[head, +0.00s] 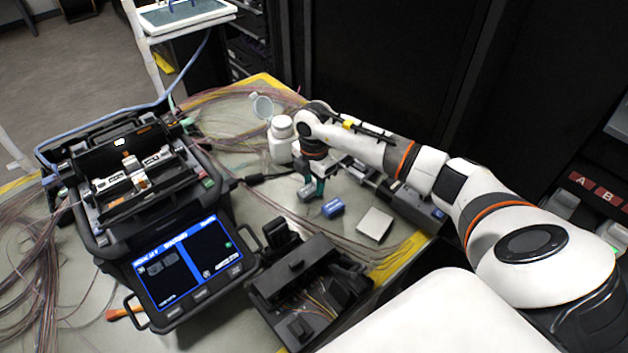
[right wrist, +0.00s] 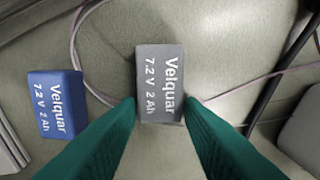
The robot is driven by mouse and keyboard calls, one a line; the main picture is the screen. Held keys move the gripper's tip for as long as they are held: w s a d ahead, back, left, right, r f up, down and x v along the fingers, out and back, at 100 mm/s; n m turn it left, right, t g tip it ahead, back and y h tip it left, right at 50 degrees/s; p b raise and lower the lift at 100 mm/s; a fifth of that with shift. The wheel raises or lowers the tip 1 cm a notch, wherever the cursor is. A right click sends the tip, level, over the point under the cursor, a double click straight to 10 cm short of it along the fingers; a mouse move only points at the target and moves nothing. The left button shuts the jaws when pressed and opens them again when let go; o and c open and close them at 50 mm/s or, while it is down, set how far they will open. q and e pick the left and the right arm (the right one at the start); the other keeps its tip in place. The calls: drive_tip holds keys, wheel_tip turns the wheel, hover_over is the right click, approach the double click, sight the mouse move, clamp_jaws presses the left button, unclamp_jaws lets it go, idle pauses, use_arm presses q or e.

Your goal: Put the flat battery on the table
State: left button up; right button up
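Two batteries marked Velquar 7.2 V 2 Ah show, one grey and one blue; their labels do not tell which is flat. The grey battery (right wrist: 160,82) lies between the green fingertips of my right gripper (right wrist: 161,108), which touch both its sides. In the head view, the grey battery (head: 307,193) is under my right gripper (head: 313,183), low over the table; any gap beneath it is too small to tell. The blue battery (head: 332,208) rests on the table (head: 348,191) just to the right; it is at the left in the right wrist view (right wrist: 55,103). My left gripper is out of view.
The fusion splicer (head: 185,255) with a lit screen stands at the left. An open black case (head: 310,290) is in front. A white bottle (head: 281,140) stands behind my gripper. A pale flat block (head: 375,224) lies at the right. Loose fibres cross the table.

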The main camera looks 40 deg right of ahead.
sight(314, 185)
drive_tip(key=shift+o, duration=1.1)
drive_tip(key=shift+r, duration=0.25)
wheel_tip(314, 185, up, 12)
drive_tip(key=b, duration=0.1)
